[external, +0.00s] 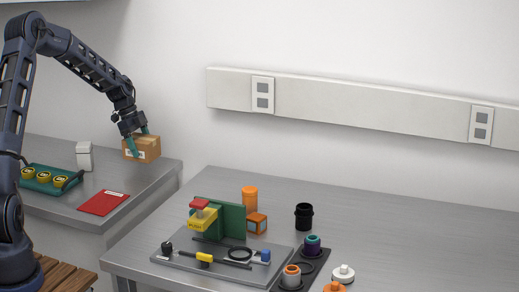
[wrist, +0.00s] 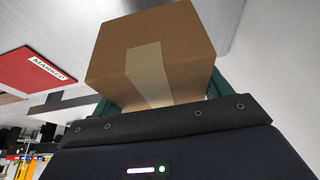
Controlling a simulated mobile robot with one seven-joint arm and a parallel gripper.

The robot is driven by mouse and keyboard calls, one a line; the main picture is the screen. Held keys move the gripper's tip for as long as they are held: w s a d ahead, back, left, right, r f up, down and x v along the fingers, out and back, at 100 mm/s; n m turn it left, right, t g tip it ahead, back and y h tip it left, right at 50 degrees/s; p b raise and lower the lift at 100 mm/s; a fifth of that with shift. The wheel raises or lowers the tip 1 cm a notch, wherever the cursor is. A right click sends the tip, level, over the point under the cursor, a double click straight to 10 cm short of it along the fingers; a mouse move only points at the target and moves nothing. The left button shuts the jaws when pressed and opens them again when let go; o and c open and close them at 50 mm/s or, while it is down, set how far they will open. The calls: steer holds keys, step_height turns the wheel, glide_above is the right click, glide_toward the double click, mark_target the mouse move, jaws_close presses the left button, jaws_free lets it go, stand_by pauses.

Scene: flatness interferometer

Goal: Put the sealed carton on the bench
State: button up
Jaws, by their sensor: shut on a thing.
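The sealed carton (external: 147,148) is a small brown box with a tape strip, and it also shows large in the wrist view (wrist: 152,50). My gripper (external: 137,143) is shut on the carton, with green fingers on either side of it. It holds the carton up near the right edge of the left counter; I cannot tell the exact gap below it. The bench (external: 400,225) is the grey table at the right, and the carton is to the left of it and apart from it.
On the bench stand a grey base plate (external: 185,264) with an interferometer setup, an orange cylinder (external: 250,198), a black cup (external: 304,217) and a dark tray with lens-like parts. The bench's right rear is clear. The left counter (external: 140,185) holds a red booklet (external: 104,202) and a green tray (external: 38,183).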

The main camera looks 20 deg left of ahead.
mark_target(142, 156)
steer(key=shift+f, duration=2.2)
steer(key=o, duration=1.1)
steer(key=shift+f, duration=0.15)
